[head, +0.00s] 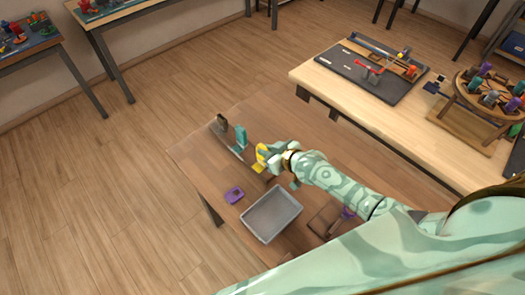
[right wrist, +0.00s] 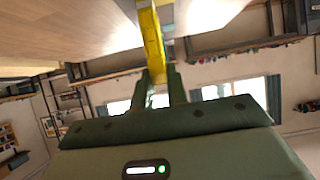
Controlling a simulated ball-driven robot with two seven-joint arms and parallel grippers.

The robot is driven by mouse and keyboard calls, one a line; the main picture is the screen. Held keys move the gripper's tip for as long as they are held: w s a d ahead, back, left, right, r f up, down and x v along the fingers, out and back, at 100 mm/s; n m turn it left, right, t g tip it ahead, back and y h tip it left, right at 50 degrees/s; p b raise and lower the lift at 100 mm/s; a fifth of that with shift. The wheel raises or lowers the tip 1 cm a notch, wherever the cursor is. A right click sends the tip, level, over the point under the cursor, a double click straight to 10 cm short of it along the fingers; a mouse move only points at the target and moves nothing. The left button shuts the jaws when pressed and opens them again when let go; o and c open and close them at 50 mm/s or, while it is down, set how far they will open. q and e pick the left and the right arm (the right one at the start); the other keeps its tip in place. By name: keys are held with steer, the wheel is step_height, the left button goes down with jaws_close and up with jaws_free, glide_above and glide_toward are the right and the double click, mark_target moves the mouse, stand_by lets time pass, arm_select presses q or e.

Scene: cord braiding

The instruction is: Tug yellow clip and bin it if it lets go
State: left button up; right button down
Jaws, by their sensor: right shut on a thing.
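The yellow clip (head: 261,155) stands at the near end of a row with a teal clip (head: 240,136) and a dark clip (head: 221,120) along a thin grey strip (head: 235,152) on the brown table. My right gripper (head: 270,157) is shut on the yellow clip, which also shows between its fingers in the right wrist view (right wrist: 152,45). Whether the clip still grips the strip cannot be told. A grey bin (head: 270,214) stands on the table nearer to me and looks empty. My left gripper is not in view.
A purple clip (head: 234,195) lies left of the bin. A brown block-like object (head: 325,220) and a small purple piece (head: 347,212) are to its right, near my arm. A light workbench (head: 340,95) with a dark board stands behind. The table's left part is clear.

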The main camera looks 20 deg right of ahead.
steer(key=c, duration=1)
jaws_free()
steer(key=p+v, duration=0.5)
steer(key=v, duration=0.1)
